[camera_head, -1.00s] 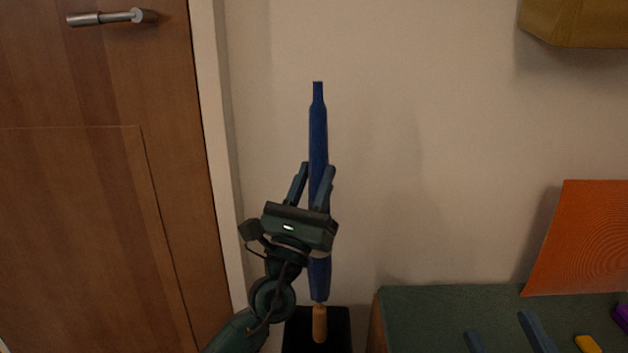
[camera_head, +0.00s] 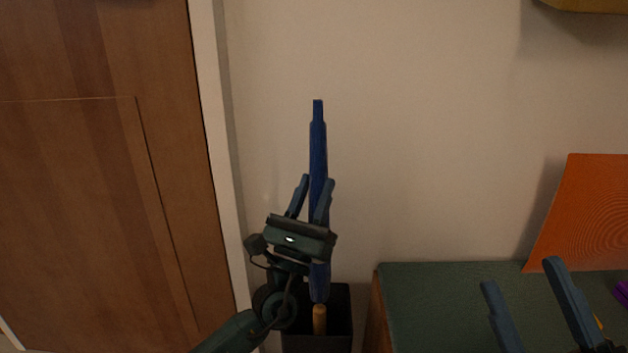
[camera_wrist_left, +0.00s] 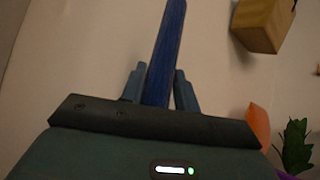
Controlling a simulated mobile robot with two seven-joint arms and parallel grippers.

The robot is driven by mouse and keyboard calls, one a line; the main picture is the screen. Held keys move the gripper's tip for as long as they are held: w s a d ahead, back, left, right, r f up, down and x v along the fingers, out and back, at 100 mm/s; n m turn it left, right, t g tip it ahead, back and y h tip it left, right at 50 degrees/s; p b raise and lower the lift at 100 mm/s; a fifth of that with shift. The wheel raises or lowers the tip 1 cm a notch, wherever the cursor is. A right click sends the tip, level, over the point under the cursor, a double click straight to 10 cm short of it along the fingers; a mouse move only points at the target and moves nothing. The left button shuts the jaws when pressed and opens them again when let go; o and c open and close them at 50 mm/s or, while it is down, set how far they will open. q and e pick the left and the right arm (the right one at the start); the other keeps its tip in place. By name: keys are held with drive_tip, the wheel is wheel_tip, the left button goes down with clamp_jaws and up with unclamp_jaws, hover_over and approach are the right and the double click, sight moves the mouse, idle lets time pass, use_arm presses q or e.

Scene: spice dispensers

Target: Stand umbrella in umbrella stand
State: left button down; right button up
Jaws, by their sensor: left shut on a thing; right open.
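The blue umbrella (camera_head: 318,150) is upright, with its wooden handle (camera_head: 319,319) at the bottom. My left gripper (camera_head: 315,190) is shut on the umbrella's shaft around mid-length. The umbrella also shows between the fingers in the left wrist view (camera_wrist_left: 165,55). The dark, box-shaped umbrella stand (camera_head: 340,305) is low against the wall. The handle overlaps the stand's opening in the head view; I cannot tell whether it is inside or in front. My right gripper (camera_head: 525,295) is open and empty over the green-topped cabinet.
A wooden door (camera_head: 95,200) with a white frame is at the left. The green-topped cabinet (camera_head: 430,290) stands right of the stand, with an orange panel (camera_head: 590,215) leaning on the wall. A yellowish box (camera_head: 590,5) hangs at the upper right.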

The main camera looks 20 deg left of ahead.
use_arm(q)
wheel_tip(320, 180, down, 11)
idle(1.1)
drive_tip(key=c, duration=1)
unclamp_jaws()
drive_tip(key=shift+f, duration=0.1)
drive_tip(key=shift+o, duration=0.2)
drive_tip(key=p+v, duration=0.1)
drive_tip(key=v, duration=1.2)
use_arm(e)
drive_tip(key=shift+w+f+m+h, duration=0.2)
drive_tip(key=shift+f+m+h, duration=0.45)
drive_tip(key=shift+m+h, duration=0.3)
use_arm(q)
drive_tip(key=shift+s, duration=0.1)
use_arm(e)
drive_tip(key=shift+r+t, duration=0.15)
drive_tip(key=shift+t, duration=0.15)
